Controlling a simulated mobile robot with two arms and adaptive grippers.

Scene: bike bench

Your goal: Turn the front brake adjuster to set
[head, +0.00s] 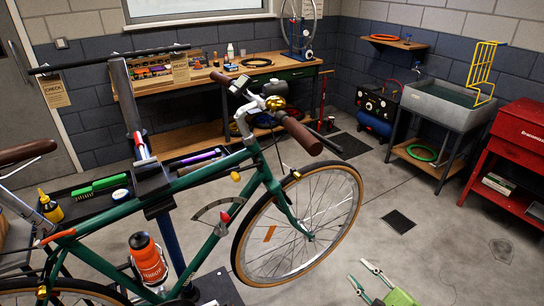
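A green bicycle (185,182) is held in a work stand (155,190), its front wheel (300,225) to the right. The handlebar has brown grips (302,136) and a brass bell (275,103). A small yellow knob (235,177) is on the frame near the head tube. A red-tipped part (224,218) sits on the down tube beside a pale curved scale (208,209). I cannot tell which small part is the front brake adjuster. My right gripper (357,269) is low at the bottom right, fingers apart and empty, away from the bicycle. My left gripper is not in view.
A wooden workbench (205,78) stands behind the bicycle. A grey wash basin (445,103), blue compressor (376,118) and red tool cabinet (520,135) line the right. A CHECK tag (53,92) hangs from a black bar. An orange bottle (148,260) is on the frame.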

